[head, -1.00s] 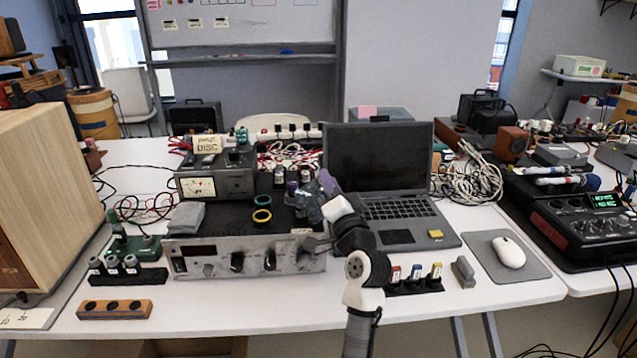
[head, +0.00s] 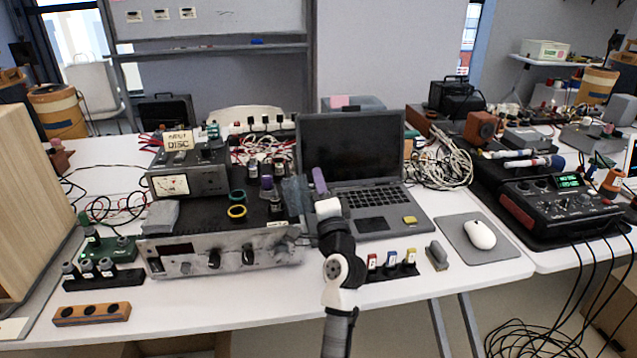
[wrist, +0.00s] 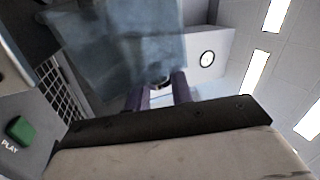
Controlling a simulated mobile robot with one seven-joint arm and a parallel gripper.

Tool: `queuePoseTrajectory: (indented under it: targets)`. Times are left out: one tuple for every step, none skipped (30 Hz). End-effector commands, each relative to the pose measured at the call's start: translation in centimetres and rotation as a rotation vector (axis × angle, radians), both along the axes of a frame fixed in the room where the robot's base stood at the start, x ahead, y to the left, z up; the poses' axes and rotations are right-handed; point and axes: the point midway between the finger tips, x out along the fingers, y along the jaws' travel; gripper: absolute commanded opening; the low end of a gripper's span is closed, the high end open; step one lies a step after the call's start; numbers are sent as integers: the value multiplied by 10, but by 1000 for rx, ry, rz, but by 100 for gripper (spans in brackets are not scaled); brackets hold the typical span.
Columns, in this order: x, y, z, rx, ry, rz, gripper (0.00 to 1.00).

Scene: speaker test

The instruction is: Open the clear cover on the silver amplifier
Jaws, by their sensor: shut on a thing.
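The silver amplifier (head: 222,250) stands on the white table in the head view, with knobs along its front panel. The clear cover (head: 293,192) is a smoky see-through panel that stands up at the amplifier's right end. It also fills the upper left of the wrist view (wrist: 120,42). My gripper (head: 318,180) is right beside it, between the amplifier and the laptop. In the wrist view, its two purple fingers (wrist: 162,92) are close together at the cover's lower edge, shut on it. The exact grip point and the cover's hinge are hard to see.
An open laptop (head: 365,190) stands just behind and right of my gripper. Knobs and two rings sit on the amplifier's black top (head: 205,212). A meter box (head: 185,170) is behind it. A small rack (head: 392,270) stands in front on the right.

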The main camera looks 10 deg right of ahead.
Motion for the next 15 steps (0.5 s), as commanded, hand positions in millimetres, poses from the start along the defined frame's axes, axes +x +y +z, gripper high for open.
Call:
queuePoseTrajectory:
  targets:
    - [0,1,-1,-1,2,1,0]
    - [0,1,-1,-1,2,1,0]
    - [0,1,-1,-1,2,1,0]
    - [0,1,-1,-1,2,1,0]
    - [0,1,-1,-1,2,1,0]
    - [0,1,-1,-1,2,1,0]
    - [0,1,-1,-2,2,1,24]
    - [0,1,-1,-2,2,1,28]
    - [0,1,-1,-2,2,1,33]
    - [0,1,-1,-2,1,1,37]
    - [0,1,-1,-2,1,1,41]
    - [0,1,-1,-2,1,1,41]
    - [0,1,-1,-2,1,1,41]
    - [0,1,-1,-1,1,0,41]
    - [0,0,0,-1,1,0,41]
